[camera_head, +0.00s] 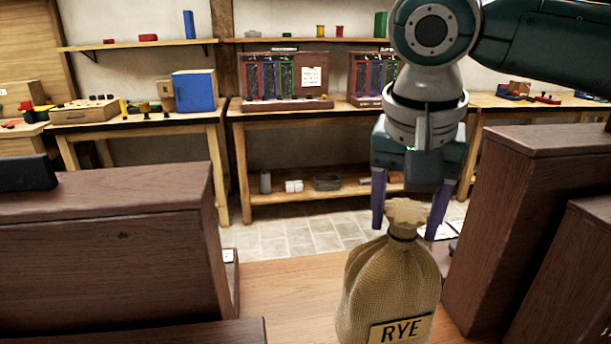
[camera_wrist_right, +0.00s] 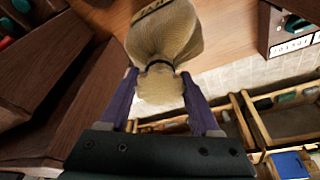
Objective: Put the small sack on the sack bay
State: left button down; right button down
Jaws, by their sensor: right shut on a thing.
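The small sack (camera_head: 388,287) is tan burlap, tied at the neck with a dark cord, with a label reading RYE. It hangs upright in the head view, in front of a wooden surface (camera_head: 290,285) between dark wooden blocks. My right gripper (camera_head: 405,232) is shut on the sack's neck from above. In the right wrist view the purple fingers (camera_wrist_right: 158,80) flank the neck, and the sack body (camera_wrist_right: 168,35) extends beyond them. I cannot tell whether the sack's base touches the surface. Nothing in view is clearly marked as the sack bay. My left gripper is out of view.
A large dark wooden block (camera_head: 110,250) stands at left and another (camera_head: 520,220) close to the sack's right. Workbenches (camera_head: 280,113) with parts, bins and a blue box (camera_head: 195,91) line the back wall. Tiled floor (camera_head: 290,235) lies between.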

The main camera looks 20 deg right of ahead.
aim_at(400, 245)
notch_tip(400, 245, down, 4)
jog(key=shift+r, duration=0.1)
jog(key=shift+f, duration=0.2)
jog(key=shift+c, duration=0.5)
grip_release()
jog(key=shift+f, duration=0.1)
